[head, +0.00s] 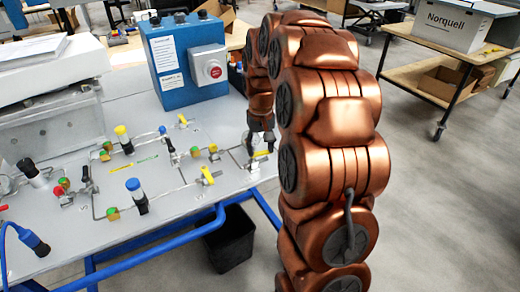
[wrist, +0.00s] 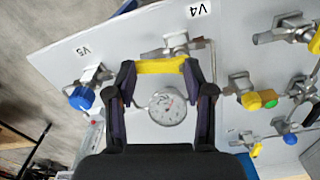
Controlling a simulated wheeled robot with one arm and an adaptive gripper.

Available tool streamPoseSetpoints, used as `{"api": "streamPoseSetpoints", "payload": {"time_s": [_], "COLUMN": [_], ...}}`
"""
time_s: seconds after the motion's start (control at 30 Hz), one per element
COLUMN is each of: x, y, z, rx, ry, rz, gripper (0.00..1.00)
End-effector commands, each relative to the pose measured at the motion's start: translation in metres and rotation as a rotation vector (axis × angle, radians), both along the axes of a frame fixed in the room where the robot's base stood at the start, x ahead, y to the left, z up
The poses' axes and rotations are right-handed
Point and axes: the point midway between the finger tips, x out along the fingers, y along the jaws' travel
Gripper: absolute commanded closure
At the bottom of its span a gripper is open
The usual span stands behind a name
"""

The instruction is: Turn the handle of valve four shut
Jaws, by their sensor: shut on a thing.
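Valve four, marked by the V4 label (wrist: 198,9), has a metal body (wrist: 178,42) and a yellow handle (wrist: 160,67) on the white panel. My gripper (wrist: 158,70) is shut on this handle, with one dark finger at each end of the yellow bar. In the head view my gripper (head: 261,140) reaches down to the right part of the panel, and a bit of the yellow handle (head: 262,154) shows below it. The rest of the valve is partly hidden there by my fingers.
A round gauge (wrist: 168,107) sits between my fingers in the wrist view. A valve with a blue knob (wrist: 81,98) stands near the V5 label (wrist: 81,50). A blue box with a red button (head: 188,60) stands behind my gripper; several valves fill the panel to the left.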

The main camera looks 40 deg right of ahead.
Motion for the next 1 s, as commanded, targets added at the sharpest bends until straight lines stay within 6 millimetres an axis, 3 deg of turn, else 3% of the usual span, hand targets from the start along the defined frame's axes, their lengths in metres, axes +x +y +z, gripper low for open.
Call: {"api": "streamPoseSetpoints", "payload": {"time_s": [0.03,0.67,1.0], "x": [-0.004,-0.019,-0.024], "y": [0.000,0.011,0.019], "z": [-0.011,-0.013,-0.013], "rx": [0.003,0.005,0.003], "ry": [0.013,0.027,0.033], "rz": [-0.044,-0.645,-0.961], "gripper": [0.82,0.81,0.70]}}
